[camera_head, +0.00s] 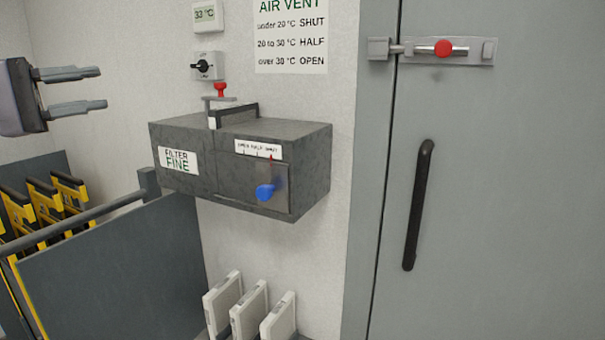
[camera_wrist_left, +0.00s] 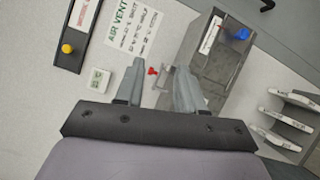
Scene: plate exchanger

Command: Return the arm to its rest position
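My left gripper (camera_head: 76,91) comes in from the left edge of the head view, its two grey fingers apart and nothing between them. It hangs in the air left of the dark grey filter box (camera_head: 225,145) and touches nothing there. In the left wrist view its fingers (camera_wrist_left: 160,85) are also apart, with the box (camera_wrist_left: 215,65) behind and to the right of them. The box has a blue knob (camera_head: 264,192) on its front and a red-topped part (camera_head: 220,89) above it. My right gripper is in neither view.
A grey panel (camera_head: 120,265) with a rail and yellow-black frames (camera_head: 68,192) stand at lower left. White slabs (camera_head: 251,310) stand below the box. A grey door (camera_head: 490,200) with a black handle (camera_head: 417,205) and red-knobbed bolt (camera_head: 443,48) is at right. Wall signs hang above.

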